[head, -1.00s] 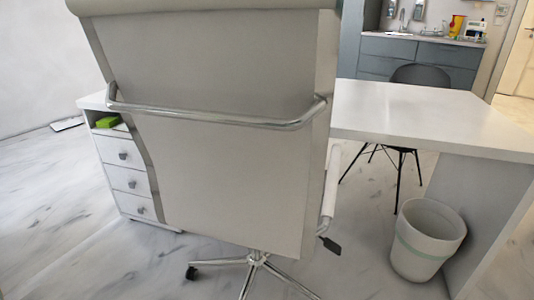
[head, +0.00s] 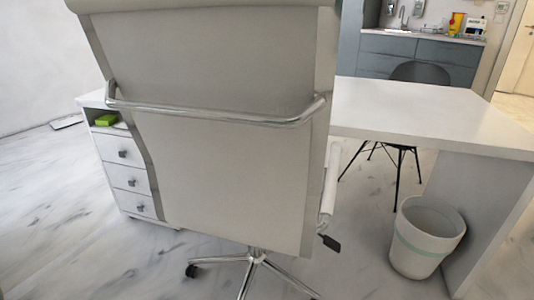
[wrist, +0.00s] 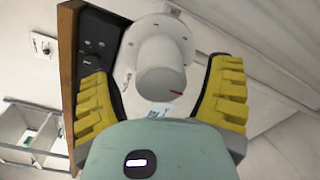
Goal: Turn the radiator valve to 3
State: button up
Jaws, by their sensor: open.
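In the wrist view, a white cylindrical knob (wrist: 160,68), seemingly the radiator valve, has a short red mark low on its right edge. A round white collar sits behind it. My gripper (wrist: 162,80) is open, with one yellow ribbed finger on each side of the knob. Gaps show between the knob and both fingers, and I see no contact. No number can be read on the knob. The head view shows neither the valve nor my gripper.
In the wrist view, a dark panel with a wooden edge (wrist: 67,70) stands left of the knob. In the head view, a large office chair (head: 225,170) blocks the middle, before a white desk (head: 420,108). A waste bin (head: 425,240) stands right.

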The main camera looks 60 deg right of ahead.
jog(key=shift+d, duration=0.15)
jog(key=s+d, duration=0.1)
jog(key=d, duration=1)
jog(key=shift+d+r, duration=0.15)
jog(key=shift+d, duration=0.25)
